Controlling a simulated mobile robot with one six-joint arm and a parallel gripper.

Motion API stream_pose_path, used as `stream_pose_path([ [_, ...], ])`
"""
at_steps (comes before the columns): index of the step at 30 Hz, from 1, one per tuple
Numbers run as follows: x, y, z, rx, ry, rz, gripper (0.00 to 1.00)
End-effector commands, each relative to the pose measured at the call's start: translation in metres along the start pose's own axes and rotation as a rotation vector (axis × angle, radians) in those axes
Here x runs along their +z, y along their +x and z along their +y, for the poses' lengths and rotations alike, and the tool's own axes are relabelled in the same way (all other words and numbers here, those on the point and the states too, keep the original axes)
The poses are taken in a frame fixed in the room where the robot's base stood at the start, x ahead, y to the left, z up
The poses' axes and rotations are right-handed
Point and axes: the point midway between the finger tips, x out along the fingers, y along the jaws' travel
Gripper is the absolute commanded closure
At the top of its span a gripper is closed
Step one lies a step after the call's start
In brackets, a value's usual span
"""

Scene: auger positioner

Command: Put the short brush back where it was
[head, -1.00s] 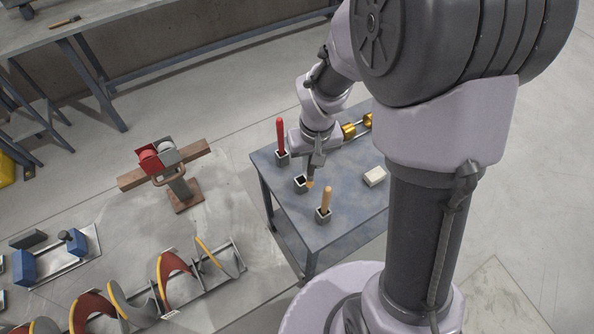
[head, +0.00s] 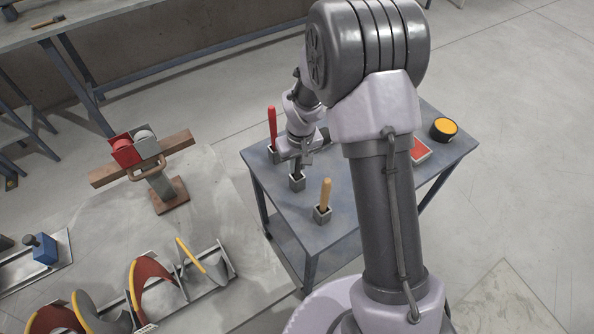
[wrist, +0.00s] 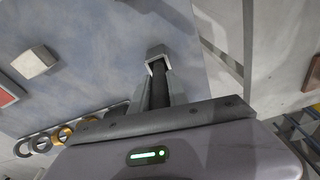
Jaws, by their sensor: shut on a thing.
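My gripper (head: 299,166) is over the table, just above the middle square holder (head: 297,183). In the wrist view its fingers (wrist: 158,98) are shut on a slim dark piece (wrist: 159,82), apparently the short brush. The piece points into or against the grey square holder (wrist: 156,54); how deep it sits I cannot tell. In the head view the gripper hides most of the brush. A red-handled tool (head: 272,126) stands upright in a holder behind, and a wooden-handled tool (head: 326,194) stands in the front holder (head: 322,215).
The blue-grey table (head: 352,222) also carries a yellow-and-black round item (head: 444,129) and a red item (head: 419,151). The wrist view shows a white block (wrist: 35,62) and several rings (wrist: 62,133). A red and grey device (head: 150,165) stands on the floor to the left.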

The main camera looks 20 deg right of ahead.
Motion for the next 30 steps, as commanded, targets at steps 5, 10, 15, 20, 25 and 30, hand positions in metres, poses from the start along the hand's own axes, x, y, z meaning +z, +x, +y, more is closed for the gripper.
stream_pose_path([
  [5,0.001,0.007,0.000,0.000,0.001,0.000,1.00],
  [10,0.001,0.010,0.000,0.000,0.001,0.000,1.00],
  [15,0.001,0.010,0.000,0.000,0.001,0.000,0.58],
  [20,0.001,0.010,0.000,0.000,0.001,0.000,0.58],
  [25,0.000,0.003,0.000,0.000,0.001,0.001,0.58],
  [30,-0.001,-0.041,0.000,0.001,0.001,0.004,0.58],
])
